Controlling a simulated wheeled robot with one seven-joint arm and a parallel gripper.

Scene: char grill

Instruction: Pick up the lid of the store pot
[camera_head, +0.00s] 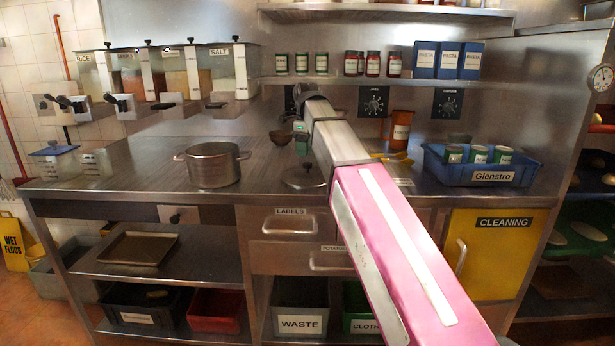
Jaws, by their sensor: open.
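The store pot (213,166) is a steel pot with two side handles, standing upright and uncovered on the steel counter, left of centre. A round metal lid (300,182) with a dark upright knob lies flat on the counter to the right of the pot, apart from it. My arm reaches in from the lower right, and its far end is above and behind the lid. My gripper (301,130) points down there, small and dark, partly hidden by my arm. It is open and apart from the lid.
A small dark bowl (280,137) sits behind the lid. A blue crate (482,174) with several cans stands at the right, and an orange-brown jug (399,130) is at the back. Dispensers (165,75) hang at the back left. The counter around the pot is mostly clear.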

